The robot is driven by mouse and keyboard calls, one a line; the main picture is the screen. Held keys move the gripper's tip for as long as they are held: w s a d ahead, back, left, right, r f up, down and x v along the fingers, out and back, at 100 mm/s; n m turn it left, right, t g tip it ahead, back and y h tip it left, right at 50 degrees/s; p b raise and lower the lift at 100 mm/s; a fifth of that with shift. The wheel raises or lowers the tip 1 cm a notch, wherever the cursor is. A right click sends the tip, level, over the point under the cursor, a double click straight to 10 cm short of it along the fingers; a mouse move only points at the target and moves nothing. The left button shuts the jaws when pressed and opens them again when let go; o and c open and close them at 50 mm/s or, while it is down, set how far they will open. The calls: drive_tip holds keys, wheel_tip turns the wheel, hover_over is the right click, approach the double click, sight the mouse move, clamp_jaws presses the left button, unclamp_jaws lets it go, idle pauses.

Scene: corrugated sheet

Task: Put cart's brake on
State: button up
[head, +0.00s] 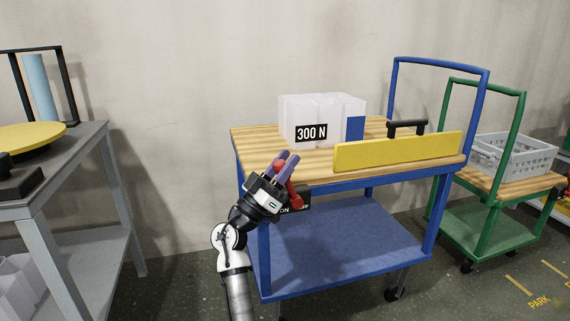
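The cart (345,253) has a blue frame, a wooden top and a blue lower shelf. A red lever (293,190) is at the cart's near left side, by a black plate (302,198) with partly hidden white lettering that reads "ON" at its left. My gripper (287,164) has purple fingers and is right at the lever, overlapping it in the picture. Red shows beside and between the fingers. I cannot tell whether they touch or grip the lever. My gripper and wrist hide part of the lever and plate.
White blocks marked "300 N" (298,108) and a yellow panel (398,151) with a black handle are on the cart. A grey table (62,168) stands at left. A green cart (487,232) with a grey crate (515,155) stands at right. Floor markings include "PARK" (539,303).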

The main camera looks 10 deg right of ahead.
drive_tip(key=o, duration=0.3)
drive_tip(key=shift+o, duration=0.2)
wheel_tip(320, 180, up, 20)
drive_tip(key=p, duration=0.4)
drive_tip(key=shift+c, duration=0.2)
